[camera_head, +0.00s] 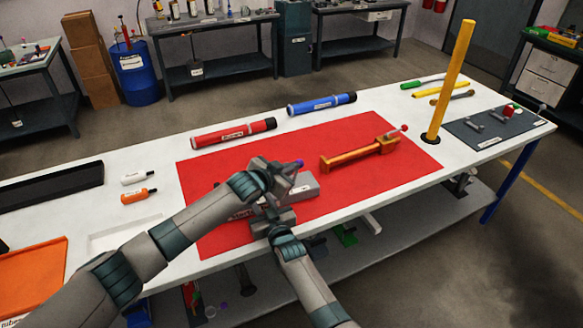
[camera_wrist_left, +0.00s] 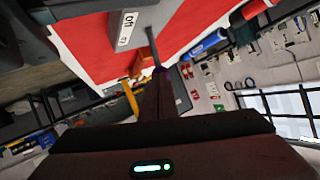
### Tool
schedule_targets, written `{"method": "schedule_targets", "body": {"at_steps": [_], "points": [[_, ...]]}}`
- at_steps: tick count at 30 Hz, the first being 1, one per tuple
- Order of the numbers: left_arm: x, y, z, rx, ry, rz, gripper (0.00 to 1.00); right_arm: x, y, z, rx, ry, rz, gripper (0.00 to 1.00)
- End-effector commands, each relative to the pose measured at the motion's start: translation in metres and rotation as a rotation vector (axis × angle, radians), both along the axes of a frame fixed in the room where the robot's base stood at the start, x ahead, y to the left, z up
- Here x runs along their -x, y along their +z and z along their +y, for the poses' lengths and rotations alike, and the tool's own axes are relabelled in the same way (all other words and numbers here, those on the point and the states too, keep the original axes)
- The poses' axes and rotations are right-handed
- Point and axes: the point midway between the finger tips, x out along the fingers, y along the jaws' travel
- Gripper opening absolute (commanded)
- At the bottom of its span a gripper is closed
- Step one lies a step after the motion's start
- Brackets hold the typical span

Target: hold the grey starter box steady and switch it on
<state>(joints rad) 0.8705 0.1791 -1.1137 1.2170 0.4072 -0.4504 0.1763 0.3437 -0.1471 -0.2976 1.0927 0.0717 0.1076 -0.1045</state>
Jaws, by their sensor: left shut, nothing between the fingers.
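The grey starter box (camera_head: 307,187) lies on the red mat (camera_head: 222,165), partly hidden behind my arms. In the left wrist view the box (camera_wrist_left: 155,16) shows at the top, with a white label reading "off". My left gripper (camera_head: 298,164) is shut and empty, with a purple tip just above the box; in the left wrist view its fingers (camera_wrist_left: 158,74) are together, apart from the label. I cannot tell whether it touches the box. My right gripper (camera_head: 272,212) is at the near side of the box; its fingers are too hidden to judge any grip.
An orange hand pump (camera_head: 355,154) lies on the mat to the right. A red tube (camera_head: 233,132) and a blue tube (camera_head: 322,104) lie behind. A tall yellow post (camera_head: 450,80) stands at the right. The mat's right front is clear.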

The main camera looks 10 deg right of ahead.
Motion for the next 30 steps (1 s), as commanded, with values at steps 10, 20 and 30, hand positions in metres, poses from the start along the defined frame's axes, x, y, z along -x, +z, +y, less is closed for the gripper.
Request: {"method": "schedule_targets", "body": {"at_steps": [10, 20, 30], "points": [[-0.001, 0.0, 0.0, 0.0, 0.0, 0.0, 0.0, 0.0, -0.001, 0.0, 0.0, 0.0, 0.001, 0.0], [-0.006, 0.001, -0.017, 0.002, 0.001, 0.0, 0.0, 0.0, -0.001, 0.0, 0.0, 0.0, 0.001, 0.0], [-0.005, 0.001, -0.018, 0.001, 0.0, -0.001, 0.0, 0.001, -0.001, 0.001, 0.0, 0.001, 0.001, 0.0]]}}
